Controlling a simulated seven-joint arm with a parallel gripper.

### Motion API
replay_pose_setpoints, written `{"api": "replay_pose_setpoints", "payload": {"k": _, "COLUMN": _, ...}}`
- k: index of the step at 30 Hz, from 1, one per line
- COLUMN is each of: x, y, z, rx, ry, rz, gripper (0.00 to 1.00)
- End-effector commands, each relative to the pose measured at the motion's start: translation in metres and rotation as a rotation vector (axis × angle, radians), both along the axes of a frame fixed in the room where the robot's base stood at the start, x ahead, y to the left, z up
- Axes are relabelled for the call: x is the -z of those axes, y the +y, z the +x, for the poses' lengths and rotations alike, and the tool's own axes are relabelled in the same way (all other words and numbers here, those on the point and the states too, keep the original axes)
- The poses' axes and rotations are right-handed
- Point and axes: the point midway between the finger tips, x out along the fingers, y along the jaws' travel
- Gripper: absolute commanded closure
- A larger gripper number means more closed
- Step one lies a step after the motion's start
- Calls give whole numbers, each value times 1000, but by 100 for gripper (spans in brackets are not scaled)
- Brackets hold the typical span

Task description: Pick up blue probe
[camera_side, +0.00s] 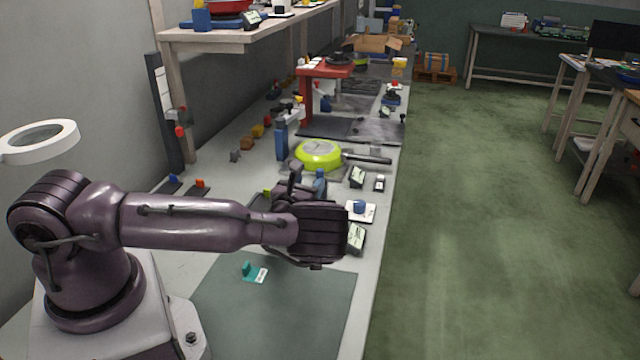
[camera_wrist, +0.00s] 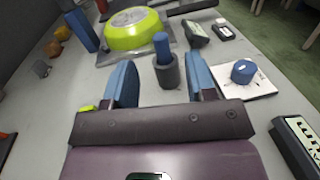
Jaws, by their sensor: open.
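In the picture, the probe and holder lie between and just beyond the fingertips. I cannot tell whether anything touches. In the side view my gripper (camera_side: 306,184) is low over the bench. A blue part beside it there may be the probe or a finger.
A yellow-green pan (camera_side: 319,153) sits beyond the holder, with a blue post (camera_side: 282,137) to its left. A blue round knob on a white plate (camera_side: 360,211) and several small devices stand to the right. A teal piece (camera_side: 248,270) lies on the dark mat (camera_side: 275,320).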

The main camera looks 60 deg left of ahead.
Motion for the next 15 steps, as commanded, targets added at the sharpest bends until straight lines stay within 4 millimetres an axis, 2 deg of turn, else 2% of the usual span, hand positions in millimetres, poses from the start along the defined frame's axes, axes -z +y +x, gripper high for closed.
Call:
{"api": "replay_pose_setpoints", "payload": {"k": 1, "x": 12, "y": 1, "z": 0, "rx": 0, "ry": 2, "rz": 0, "gripper": 49}}
{"api": "replay_pose_setpoints", "payload": {"k": 3, "x": 21, "y": 2, "z": 2, "rx": -2, "ry": -1, "rz": -2, "gripper": 49}}
{"api": "replay_pose_setpoints", "payload": {"k": 15, "x": 17, "y": 27, "z": 36, "rx": -3, "ry": -4, "rz": -2, "gripper": 49}}
